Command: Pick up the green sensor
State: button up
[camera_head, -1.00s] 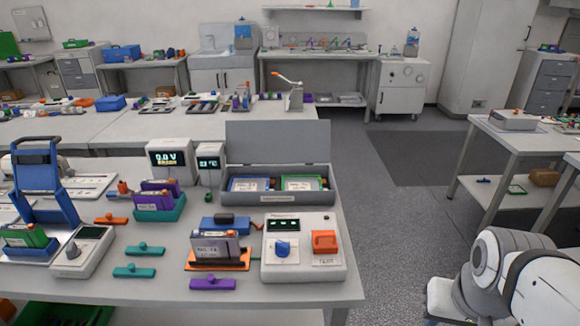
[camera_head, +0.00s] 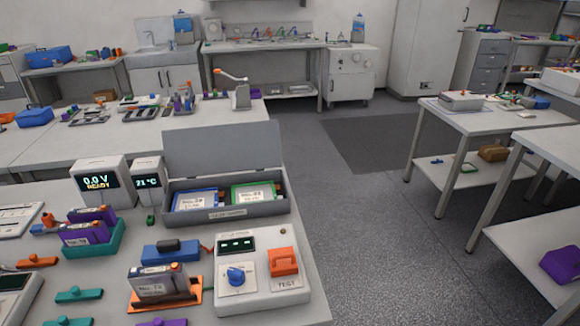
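A small green piece (camera_head: 150,219), likely the green sensor, stands on the near bench just below the small display box (camera_head: 149,180) reading about 21 °C. It is too small to make out in detail. Close to it are the teal holder (camera_head: 112,246) with purple cells on its left and the grey open case (camera_head: 228,212) on its right. My gripper is not in view, so its state does not show.
A blue block (camera_head: 171,254), an orange tray (camera_head: 190,297) with a grey cell and a white tester (camera_head: 262,270) crowd the bench (camera_head: 308,300). Teal bars (camera_head: 78,295) lie at the left. Open grey floor (camera_head: 350,230) lies right of the bench, then other tables (camera_head: 488,121).

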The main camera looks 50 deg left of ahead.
aim_at(150, 220)
jog(key=z, duration=0.1)
jog(key=k, duration=1.7)
jog(key=u, duration=1.95)
jog(key=i, duration=1.65)
jog(key=u, duration=0.05)
